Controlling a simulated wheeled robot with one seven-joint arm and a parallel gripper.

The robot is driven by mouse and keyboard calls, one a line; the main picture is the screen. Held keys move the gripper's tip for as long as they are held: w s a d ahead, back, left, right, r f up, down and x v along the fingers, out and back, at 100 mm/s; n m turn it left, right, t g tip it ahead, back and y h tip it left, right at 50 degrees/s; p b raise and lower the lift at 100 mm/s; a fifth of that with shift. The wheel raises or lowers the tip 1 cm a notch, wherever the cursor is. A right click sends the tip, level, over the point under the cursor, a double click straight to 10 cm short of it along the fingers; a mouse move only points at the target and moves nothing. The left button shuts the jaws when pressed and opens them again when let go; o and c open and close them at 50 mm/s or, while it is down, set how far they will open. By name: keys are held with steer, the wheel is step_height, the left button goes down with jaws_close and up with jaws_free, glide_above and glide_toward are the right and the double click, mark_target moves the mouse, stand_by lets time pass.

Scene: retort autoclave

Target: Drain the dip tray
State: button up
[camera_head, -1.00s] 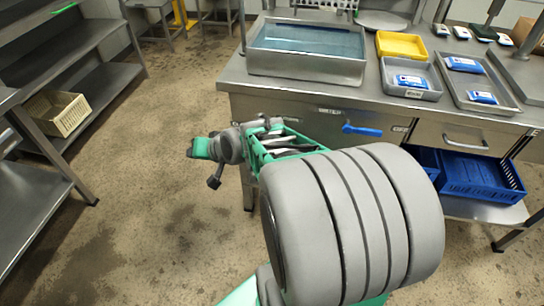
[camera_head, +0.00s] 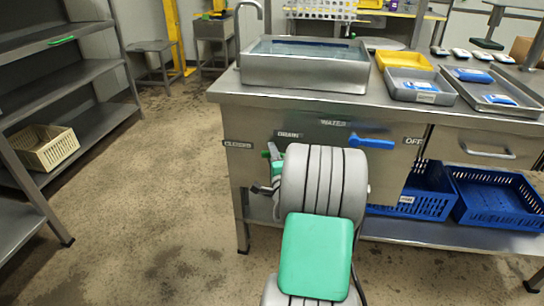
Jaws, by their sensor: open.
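The dip tray (camera_head: 302,78) is a steel basin at the left end of the steel bench, with bluish liquid in it. On the bench front below are a DRAIN label (camera_head: 289,134) and, to its left, a CLOSED label (camera_head: 238,144). I cannot make out a drain handle, as my arm covers the panel under the label. A blue lever (camera_head: 371,142) under the WATER label (camera_head: 333,123) points right, toward the OFF label (camera_head: 413,141). My gripper (camera_head: 272,165) is open, close to the panel below DRAIN. It is mostly hidden behind my arm; contact cannot be told.
A yellow tray (camera_head: 403,61) and grey trays with blue packs (camera_head: 420,87) stand right of the basin. Blue crates (camera_head: 492,193) sit on the shelf below. A shelf rack with a cream basket (camera_head: 48,147) is at left. The floor between is clear.

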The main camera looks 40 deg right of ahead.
steer(key=shift+w+d, duration=0.1)
steer(key=shift+w, duration=0.1)
steer(key=shift+c, duration=0.4)
jaws_close()
stand_by(0.9)
